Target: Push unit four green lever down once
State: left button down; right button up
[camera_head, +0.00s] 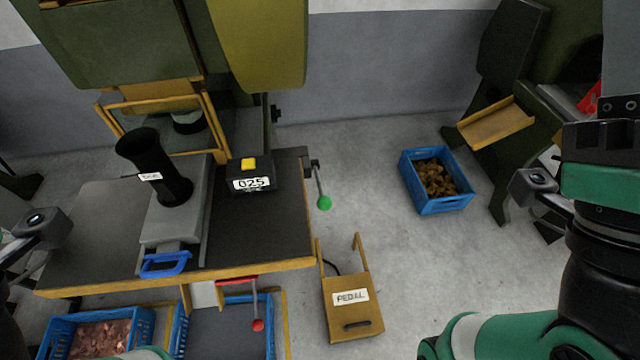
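A lever with a green ball knob (324,203) hangs at the right side of the dark machine table (262,228). Its thin rod runs up to a black pivot at the table's right edge, and the knob hangs low, beside the table. No label reading unit four is legible. Parts of my arms show at the left and right edges, well apart from the green lever. The fingers of both grippers are out of view.
A red-knobbed lever (258,325) hangs under the table front. A yellow pedal (353,309) stands on the floor below the green lever. A blue crate (443,205) of copper-coloured pieces stands right. A black counter box (251,176) reads 025. Floor between lever and crate is clear.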

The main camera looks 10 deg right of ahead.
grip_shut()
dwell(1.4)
